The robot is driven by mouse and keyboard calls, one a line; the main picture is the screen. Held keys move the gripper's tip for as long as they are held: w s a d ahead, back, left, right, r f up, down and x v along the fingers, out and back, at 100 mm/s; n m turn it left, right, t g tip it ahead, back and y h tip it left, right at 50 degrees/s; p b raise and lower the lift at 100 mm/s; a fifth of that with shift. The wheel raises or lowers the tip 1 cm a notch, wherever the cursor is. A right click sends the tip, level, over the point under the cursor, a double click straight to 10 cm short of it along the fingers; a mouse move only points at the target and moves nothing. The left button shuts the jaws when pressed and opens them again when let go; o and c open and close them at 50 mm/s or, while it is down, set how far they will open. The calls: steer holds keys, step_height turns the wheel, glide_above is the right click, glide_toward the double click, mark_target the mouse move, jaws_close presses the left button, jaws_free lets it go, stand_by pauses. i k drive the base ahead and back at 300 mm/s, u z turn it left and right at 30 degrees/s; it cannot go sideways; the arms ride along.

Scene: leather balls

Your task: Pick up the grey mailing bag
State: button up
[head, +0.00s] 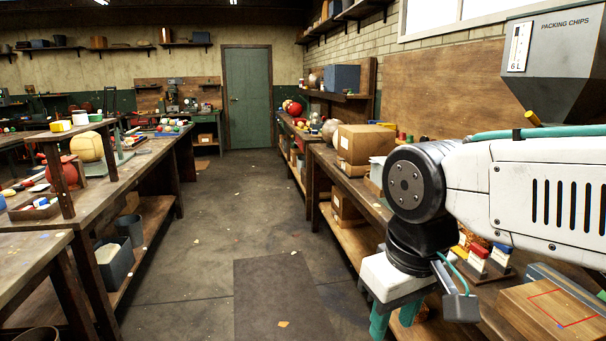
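My gripper (394,318) hangs at the lower right of the head view, below the white arm and black wrist joint. Its two teal fingers point down with a narrow gap between them, and nothing shows held in it. The fingertips are close to the bottom edge of the picture. I cannot make out a grey mailing bag for certain. A pale grey item (378,170) stands by the cardboard box on the right bench, too small to identify. My arm hides part of that bench.
The right bench carries a cardboard box (365,145), colourful small items (478,255) and a brown parcel (550,308) close to my gripper. A packing chips hopper (560,60) hangs at upper right. A left bench (120,180) is cluttered. The middle floor is clear.

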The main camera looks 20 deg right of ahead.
mark_target(376, 169)
steer(key=u, duration=0.3)
steer(key=i, duration=1.8)
steer(key=z, duration=0.75)
steer(key=i, duration=1.2)
steer(key=z, duration=1.1)
steer(key=i, duration=0.25)
steer(key=z, duration=0.15)
